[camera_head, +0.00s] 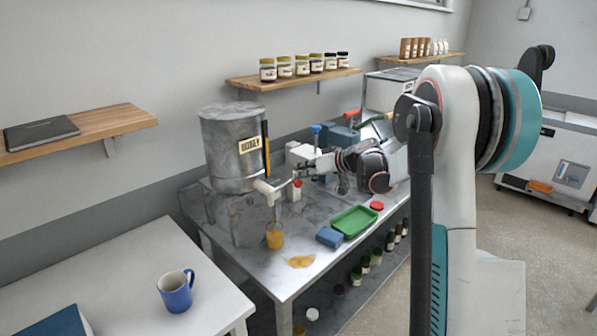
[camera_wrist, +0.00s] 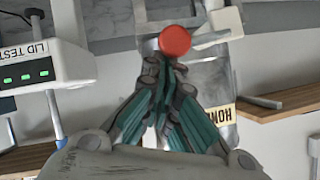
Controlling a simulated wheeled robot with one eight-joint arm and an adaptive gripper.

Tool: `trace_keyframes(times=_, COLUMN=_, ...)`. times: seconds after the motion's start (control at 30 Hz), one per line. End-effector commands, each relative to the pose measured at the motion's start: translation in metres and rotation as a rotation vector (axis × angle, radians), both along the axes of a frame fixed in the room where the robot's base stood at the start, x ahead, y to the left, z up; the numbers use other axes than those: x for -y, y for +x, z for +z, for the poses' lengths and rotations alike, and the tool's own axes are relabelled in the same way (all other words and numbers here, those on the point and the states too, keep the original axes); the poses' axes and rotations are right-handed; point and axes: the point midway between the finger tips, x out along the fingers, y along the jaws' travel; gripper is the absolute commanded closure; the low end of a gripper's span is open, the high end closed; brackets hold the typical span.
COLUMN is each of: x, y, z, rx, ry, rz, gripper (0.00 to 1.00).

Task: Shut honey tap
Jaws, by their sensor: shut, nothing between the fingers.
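The grey metal honey tank (camera_head: 222,150) with its HONEY label stands at the back left of the metal bench. Its pale tap (camera_head: 267,190) sticks out low at the front, with a thin light lever (camera_head: 284,184) reaching right towards my gripper. My gripper (camera_head: 303,174) is shut and empty, just right of the tap. In the wrist view my closed fingertips (camera_wrist: 175,68) lie by a round red piece (camera_wrist: 175,40) beside a pale bar (camera_wrist: 215,39); contact cannot be told. A glass of amber honey (camera_head: 275,237) stands below the tap. Whether honey is flowing is unclear.
A honey-coloured puddle (camera_head: 301,261) lies near the bench's front edge. A blue block (camera_head: 330,237), a green tray (camera_head: 354,220) and a red lid (camera_head: 376,205) lie to the right. The lid tester (camera_wrist: 40,60) stands at left in the wrist view.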

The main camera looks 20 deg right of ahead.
Motion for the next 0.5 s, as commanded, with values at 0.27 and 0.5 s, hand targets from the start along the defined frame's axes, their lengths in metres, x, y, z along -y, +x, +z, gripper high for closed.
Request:
trace_keyframes(times=0.27, x=0.0031, y=0.0009, z=-0.0101, rx=0.002, ry=-0.004, rz=0.000, gripper=1.00)
trace_keyframes(times=0.5, x=0.0037, y=0.0012, z=-0.0115, rx=0.002, ry=-0.004, rz=0.000, gripper=1.00)
